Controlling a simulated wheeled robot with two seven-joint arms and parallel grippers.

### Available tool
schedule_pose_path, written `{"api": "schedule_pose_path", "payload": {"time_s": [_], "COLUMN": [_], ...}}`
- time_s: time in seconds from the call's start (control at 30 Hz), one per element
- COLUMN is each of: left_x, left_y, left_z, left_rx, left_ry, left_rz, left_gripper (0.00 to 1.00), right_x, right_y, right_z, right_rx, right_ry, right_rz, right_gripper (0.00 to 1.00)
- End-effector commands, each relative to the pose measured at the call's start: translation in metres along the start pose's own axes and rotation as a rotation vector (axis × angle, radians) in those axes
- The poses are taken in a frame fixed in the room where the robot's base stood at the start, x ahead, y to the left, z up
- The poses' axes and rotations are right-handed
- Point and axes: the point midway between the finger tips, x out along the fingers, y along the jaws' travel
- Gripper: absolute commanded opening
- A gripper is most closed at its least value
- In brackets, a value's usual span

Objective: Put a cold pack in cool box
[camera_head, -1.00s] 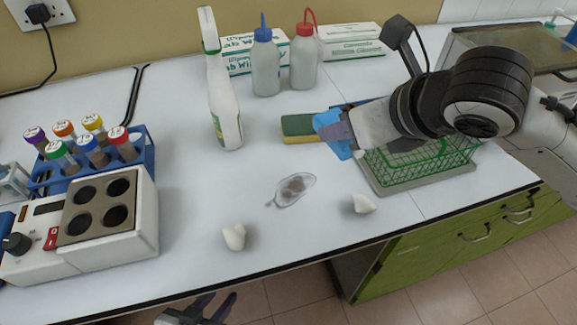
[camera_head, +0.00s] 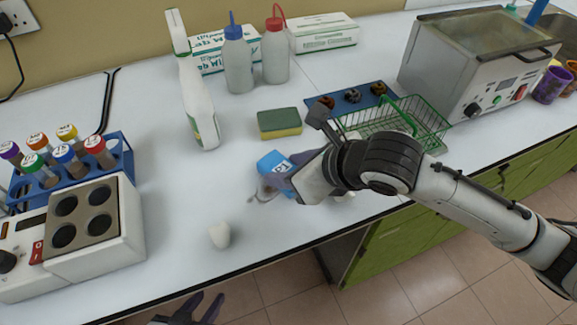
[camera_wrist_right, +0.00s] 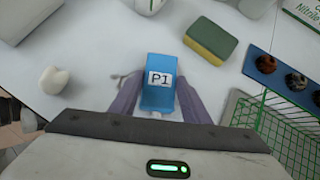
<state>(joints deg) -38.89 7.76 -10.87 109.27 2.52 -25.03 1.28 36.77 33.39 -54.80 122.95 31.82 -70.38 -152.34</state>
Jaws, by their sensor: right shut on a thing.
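A small blue block labelled P1 (camera_head: 273,163), which looks like the cold pack, is in my right gripper (camera_head: 287,178). In the right wrist view the block (camera_wrist_right: 158,85) sits between the two purple fingers (camera_wrist_right: 158,100), which are shut on it. It is over the white bench, in front of the sponge. My left gripper (camera_head: 190,311) is low at the bottom edge, below the bench front, open and empty. I see no cool box in these views.
A green-yellow sponge (camera_head: 279,123) and green wire basket (camera_head: 408,120) lie behind my right gripper. A white lump (camera_head: 219,235) is near the front edge. A heater block (camera_head: 95,235) and tube rack (camera_head: 125,165) are left. Bottles and boxes line the back; a lidded bath (camera_head: 490,65) is right.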

Motion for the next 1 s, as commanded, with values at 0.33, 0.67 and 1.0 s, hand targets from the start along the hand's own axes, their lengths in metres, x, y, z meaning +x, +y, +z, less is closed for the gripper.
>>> {"api": "schedule_pose_path", "payload": {"time_s": [0.33,0.67,1.0], "left_x": [-0.002,-0.002,-0.004], "left_y": [0.002,0.002,0.002], "left_z": [0.004,0.004,0.001], "left_rx": [-0.001,-0.001,-0.001], "left_ry": [-0.007,-0.006,-0.005], "left_rz": [0.002,0.003,0.003], "left_gripper": [0.31,0.31,0.31], "right_x": [0.002,0.001,-0.041], "right_y": [0.0,0.0,-0.002], "right_z": [-0.001,-0.001,0.003], "right_rx": [-0.001,0.0,-0.004], "right_ry": [-0.001,-0.001,-0.004], "right_rz": [0.0,0.0,-0.004], "right_gripper": [0.49,0.61,0.61]}}
